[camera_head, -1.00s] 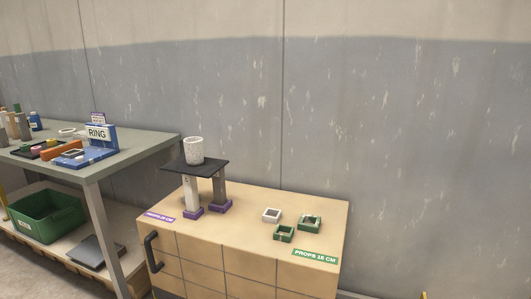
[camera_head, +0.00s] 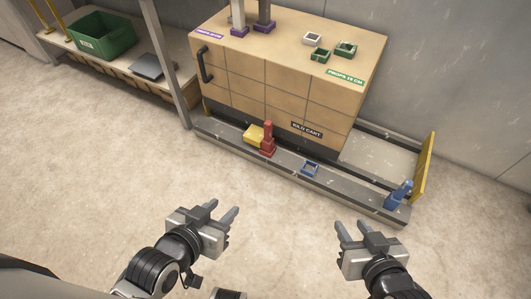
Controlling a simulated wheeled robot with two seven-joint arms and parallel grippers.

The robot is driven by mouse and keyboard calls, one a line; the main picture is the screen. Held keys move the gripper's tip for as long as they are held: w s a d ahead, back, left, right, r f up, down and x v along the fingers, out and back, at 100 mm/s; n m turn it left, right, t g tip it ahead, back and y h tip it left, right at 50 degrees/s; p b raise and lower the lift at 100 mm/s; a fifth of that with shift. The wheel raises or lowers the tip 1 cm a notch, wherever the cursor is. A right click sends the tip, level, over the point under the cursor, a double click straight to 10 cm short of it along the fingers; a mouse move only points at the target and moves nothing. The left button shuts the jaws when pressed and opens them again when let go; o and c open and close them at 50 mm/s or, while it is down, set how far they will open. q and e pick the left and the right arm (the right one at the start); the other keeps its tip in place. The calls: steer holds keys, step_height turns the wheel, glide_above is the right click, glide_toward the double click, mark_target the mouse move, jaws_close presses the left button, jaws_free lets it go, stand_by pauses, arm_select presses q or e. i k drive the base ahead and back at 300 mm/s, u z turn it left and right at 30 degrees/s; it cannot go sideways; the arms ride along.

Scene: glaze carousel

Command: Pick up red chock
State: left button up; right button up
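The red chock (camera_head: 267,141) stands upright on the grey ledge (camera_head: 233,140) at the foot of the kiln cart (camera_head: 268,78). It is right beside a yellow block (camera_head: 253,134). My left gripper (camera_head: 229,214) is open and empty over the floor, below and to the left of the red chock. My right gripper (camera_head: 354,228) is open and empty over the floor, below and to the right of it. Both grippers are well apart from the chock.
A table leg (camera_head: 161,62) is at the left. The floor in front is clear.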

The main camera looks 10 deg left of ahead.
mark_target(268, 140)
steer(key=u, duration=1.25)
steer(key=i, duration=1.35)
steer(key=z, duration=0.55)
steer(key=i, duration=0.45)
steer(key=z, duration=0.3)
